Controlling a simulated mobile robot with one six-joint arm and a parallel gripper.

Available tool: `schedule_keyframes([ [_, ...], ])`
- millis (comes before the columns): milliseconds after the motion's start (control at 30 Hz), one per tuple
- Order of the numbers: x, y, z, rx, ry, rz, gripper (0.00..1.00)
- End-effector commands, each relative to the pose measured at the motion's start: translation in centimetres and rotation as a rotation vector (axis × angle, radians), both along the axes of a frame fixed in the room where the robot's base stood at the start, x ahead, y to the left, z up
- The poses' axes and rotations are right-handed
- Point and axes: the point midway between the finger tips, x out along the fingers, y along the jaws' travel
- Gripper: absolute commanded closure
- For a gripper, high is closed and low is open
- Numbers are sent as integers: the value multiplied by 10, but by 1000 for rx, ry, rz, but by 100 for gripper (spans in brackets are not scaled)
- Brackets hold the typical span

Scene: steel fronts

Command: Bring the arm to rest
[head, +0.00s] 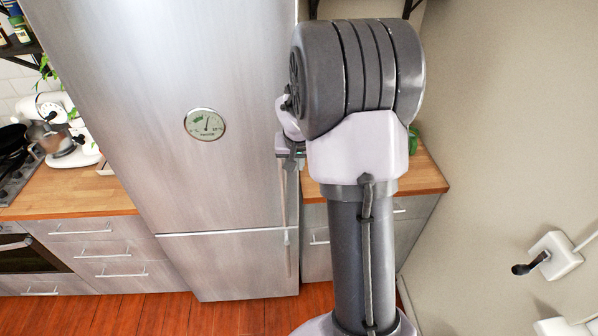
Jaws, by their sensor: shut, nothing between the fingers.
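My arm stands upright in the right half of the head view, with its big grey joint at the top. My gripper (290,154) shows only in part, as a small dark piece at the left edge of the arm, in front of the fridge's right side. It is shut and empty. The rest of it is hidden behind the arm. The tall steel fridge (150,60) has a round dial (205,125) on its closed upper door. A thin upright handle (282,200) runs just below my gripper; whether they touch I cannot tell.
A wooden counter (70,190) with steel drawers lies left of the fridge, bearing a mixer (65,145) beside a hob (15,172). A short counter (428,172) stands behind my arm. A beige wall with a socket (555,255) closes the right side.

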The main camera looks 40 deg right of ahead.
Motion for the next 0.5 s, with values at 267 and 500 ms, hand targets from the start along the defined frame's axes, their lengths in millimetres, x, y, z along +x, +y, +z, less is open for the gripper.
schedule_keyframes([
  [267, -9, 6, 26, 0, 0, 0, 100],
  [500, -9, 6, 25, 1, 1, 0, 100],
])
